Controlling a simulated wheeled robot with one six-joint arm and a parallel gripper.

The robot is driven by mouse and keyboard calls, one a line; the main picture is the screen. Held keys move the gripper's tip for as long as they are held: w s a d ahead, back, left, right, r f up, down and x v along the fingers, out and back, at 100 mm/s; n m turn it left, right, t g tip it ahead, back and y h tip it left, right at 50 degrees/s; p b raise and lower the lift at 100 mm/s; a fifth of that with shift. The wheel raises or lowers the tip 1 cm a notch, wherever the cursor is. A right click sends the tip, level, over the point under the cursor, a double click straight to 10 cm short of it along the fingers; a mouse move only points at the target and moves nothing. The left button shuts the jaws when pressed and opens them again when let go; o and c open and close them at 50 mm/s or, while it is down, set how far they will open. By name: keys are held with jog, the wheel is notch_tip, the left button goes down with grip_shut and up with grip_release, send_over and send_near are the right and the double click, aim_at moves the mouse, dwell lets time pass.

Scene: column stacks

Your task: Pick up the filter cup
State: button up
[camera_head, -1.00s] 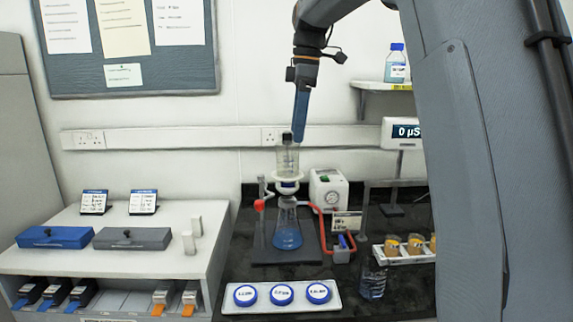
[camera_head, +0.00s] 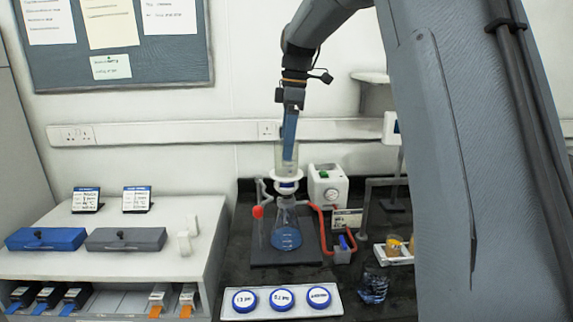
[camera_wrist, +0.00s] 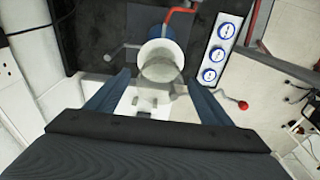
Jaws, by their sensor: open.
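The filter cup (camera_head: 279,158) is a clear, pale cup with a white base, standing upright on top of the glass flask (camera_head: 287,222), which holds blue liquid. In the wrist view the round cup (camera_wrist: 160,58) shows from above, just ahead of my fingertips and roughly centred between them. My gripper (camera_head: 289,156) points down over the cup, its fingers overlapping the cup in the head view. It also shows in the wrist view (camera_wrist: 158,80), with its two fingers apart and nothing held. Whether the fingers touch the cup cannot be told.
A white tray with several blue-lidded dishes (camera_head: 282,299) lies in front of the flask. A white pump (camera_head: 328,184) with red tubing stands to the right. A blue box (camera_head: 46,238) and a grey box (camera_head: 125,239) sit on the bench at left.

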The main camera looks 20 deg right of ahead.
jog(key=shift+a+f, duration=0.1)
jog(key=shift+f, duration=0.3)
jog(key=shift+c, duration=0.4)
jog(key=c, duration=1.4)
jog(key=shift+r, duration=0.15)
